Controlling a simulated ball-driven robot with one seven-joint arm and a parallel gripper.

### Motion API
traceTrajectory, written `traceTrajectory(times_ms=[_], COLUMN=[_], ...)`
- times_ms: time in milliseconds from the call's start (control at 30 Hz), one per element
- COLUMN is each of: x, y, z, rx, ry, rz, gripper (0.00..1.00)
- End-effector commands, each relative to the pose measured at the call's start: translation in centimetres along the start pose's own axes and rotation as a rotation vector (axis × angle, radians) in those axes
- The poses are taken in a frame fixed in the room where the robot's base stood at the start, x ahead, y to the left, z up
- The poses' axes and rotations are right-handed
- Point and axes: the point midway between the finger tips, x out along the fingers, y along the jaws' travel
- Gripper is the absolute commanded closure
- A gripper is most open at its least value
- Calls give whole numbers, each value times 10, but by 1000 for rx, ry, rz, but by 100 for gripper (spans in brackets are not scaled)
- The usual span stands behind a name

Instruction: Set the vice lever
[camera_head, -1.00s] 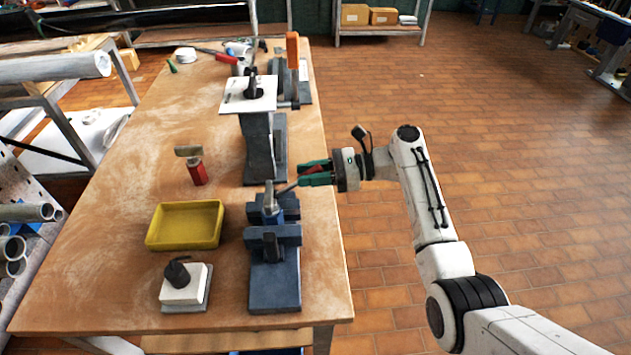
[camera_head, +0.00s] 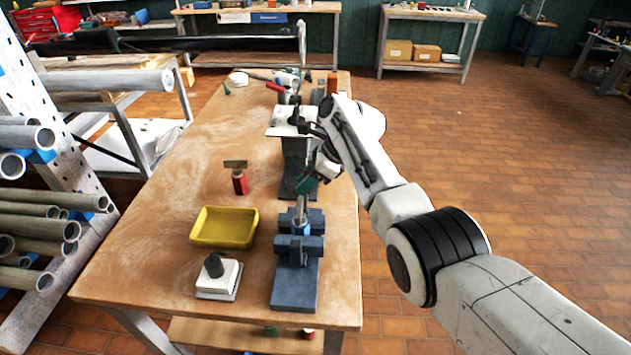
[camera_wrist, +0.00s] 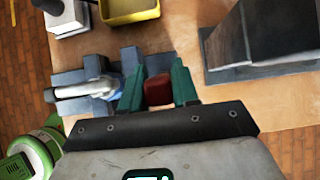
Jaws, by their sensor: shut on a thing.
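The dark blue vice (camera_head: 294,290) stands at the right front of the workbench, with a lighter blue part and an upright metal piece (camera_head: 302,208) at its back. In the wrist view the vice (camera_wrist: 72,76) lies to the left of my fingers. My gripper (camera_head: 308,184) has green fingers and is above and behind the vice. In the wrist view my gripper (camera_wrist: 158,78) is shut on a red grip (camera_wrist: 158,90), apparently the lever's handle. The lever's rod is mostly hidden, so its exact angle cannot be told.
A grey pedestal (camera_head: 294,165) with a white plate on top stands close behind my gripper. A yellow tray (camera_head: 225,228), a white block with a black knob (camera_head: 218,277) and a red-handled tool (camera_head: 239,182) are to the left. Floor right of the bench is clear.

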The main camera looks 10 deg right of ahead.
Motion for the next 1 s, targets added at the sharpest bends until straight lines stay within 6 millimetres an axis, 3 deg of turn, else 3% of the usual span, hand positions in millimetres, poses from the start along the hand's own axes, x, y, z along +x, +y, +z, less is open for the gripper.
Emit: traceTrajectory(times_ms=[300,800,833,1000], x=[7,9,9,8], y=[0,0,0,0], z=[10,11,11,11], rx=[-1,-2,-2,-1], ry=[100,116,116,116], rz=[0,0,0,1], gripper=[100,100,68,52])
